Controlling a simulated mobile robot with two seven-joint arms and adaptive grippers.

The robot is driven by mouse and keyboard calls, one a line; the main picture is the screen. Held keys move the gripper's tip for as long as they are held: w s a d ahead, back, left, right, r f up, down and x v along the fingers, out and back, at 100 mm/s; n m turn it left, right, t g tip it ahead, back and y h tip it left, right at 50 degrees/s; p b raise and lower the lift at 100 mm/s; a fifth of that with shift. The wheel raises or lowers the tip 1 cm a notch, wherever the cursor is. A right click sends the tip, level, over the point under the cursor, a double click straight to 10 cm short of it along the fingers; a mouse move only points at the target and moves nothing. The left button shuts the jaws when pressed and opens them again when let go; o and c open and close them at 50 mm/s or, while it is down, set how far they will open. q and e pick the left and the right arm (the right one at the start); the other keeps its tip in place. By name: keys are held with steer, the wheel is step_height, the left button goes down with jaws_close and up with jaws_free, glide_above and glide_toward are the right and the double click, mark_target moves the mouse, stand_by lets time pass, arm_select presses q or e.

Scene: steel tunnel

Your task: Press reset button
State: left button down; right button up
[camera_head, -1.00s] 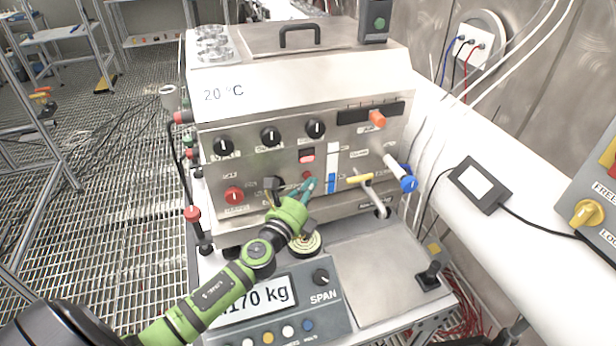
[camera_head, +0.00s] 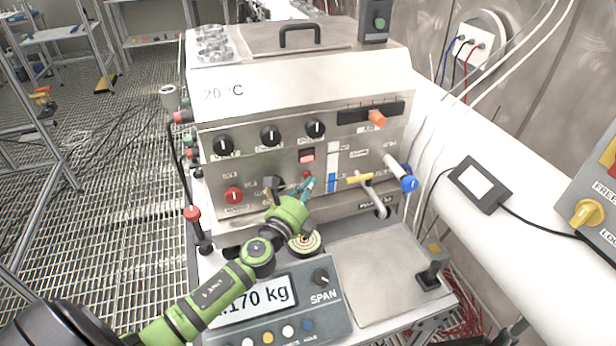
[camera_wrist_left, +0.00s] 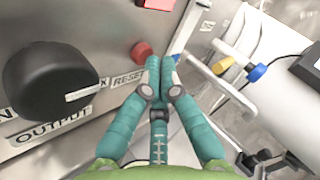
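The reset button is a small red round button on the steel front panel (camera_head: 308,175). In the left wrist view the red button (camera_wrist_left: 141,51) stands above the printed RESET label (camera_wrist_left: 128,79). My left gripper (camera_head: 307,187) is at the panel, just below the button. In the left wrist view its teal fingers (camera_wrist_left: 160,65) are together with nothing between them. The fingertips are just right of the button, close to it; I cannot tell whether they touch. My right gripper is in neither view.
A large black OUTPUT knob (camera_wrist_left: 55,80) is left of the button. A blue strip (camera_head: 332,182) and a yellow-handled lever (camera_head: 360,179) are to its right. A bare steel plate (camera_head: 385,275) is at right.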

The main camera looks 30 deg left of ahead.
arm_select(q)
steer(key=shift+w+a, duration=0.2)
steer(key=shift+a, duration=0.05)
steer(key=shift+s+d, duration=0.3)
stand_by(0.4)
steer(key=s+d, duration=0.4)
steer(key=shift+d+p, duration=0.3)
steer(key=shift+p, duration=0.05)
stand_by(0.9)
